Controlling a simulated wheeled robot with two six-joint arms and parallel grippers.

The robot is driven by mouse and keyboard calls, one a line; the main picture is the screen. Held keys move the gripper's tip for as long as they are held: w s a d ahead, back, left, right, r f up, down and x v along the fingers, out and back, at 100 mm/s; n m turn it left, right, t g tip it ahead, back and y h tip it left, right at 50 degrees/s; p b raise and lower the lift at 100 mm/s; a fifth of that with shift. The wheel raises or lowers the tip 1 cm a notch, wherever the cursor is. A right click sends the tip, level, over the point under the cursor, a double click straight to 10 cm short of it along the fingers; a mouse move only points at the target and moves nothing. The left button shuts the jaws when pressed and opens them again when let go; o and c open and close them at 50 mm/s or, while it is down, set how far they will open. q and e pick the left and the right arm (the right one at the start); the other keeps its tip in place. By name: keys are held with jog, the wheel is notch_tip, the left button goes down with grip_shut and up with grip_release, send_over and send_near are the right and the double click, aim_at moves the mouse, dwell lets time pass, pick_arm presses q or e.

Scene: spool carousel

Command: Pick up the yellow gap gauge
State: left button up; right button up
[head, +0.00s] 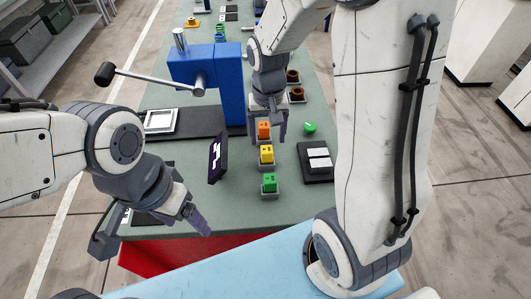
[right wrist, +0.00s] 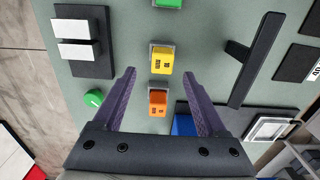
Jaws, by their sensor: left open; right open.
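The yellow gap gauge (head: 266,154) is a small block in a grey holder on the green bench top, between an orange gauge (head: 264,130) and a green gauge (head: 269,182). In the right wrist view the yellow gauge (right wrist: 162,60) lies just beyond the fingertips, near the middle of the gap. My right gripper (right wrist: 158,73) is open and empty above the row. The orange gauge shows between its fingers in that view, lower down. My left gripper (head: 152,235) is open and empty over the bench's near left edge.
A blue machine (head: 231,92) with a black-knobbed lever stands behind on the left. A dark upright panel (head: 217,158) is left of the gauges. A black tray with white blocks (head: 316,162) and a green knob (head: 310,127) are right. Brown spools (head: 293,76) stand farther back.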

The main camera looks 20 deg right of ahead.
aim_at(266, 149)
jog(key=f, duration=0.5)
jog(key=f+p, duration=0.1)
jog(key=f, duration=0.1)
jog(key=shift+s+a+f, duration=0.15)
jog(key=shift+a+f, duration=0.1)
jog(key=shift+c, duration=0.3)
grip_shut()
jog(key=shift+r, duration=0.1)
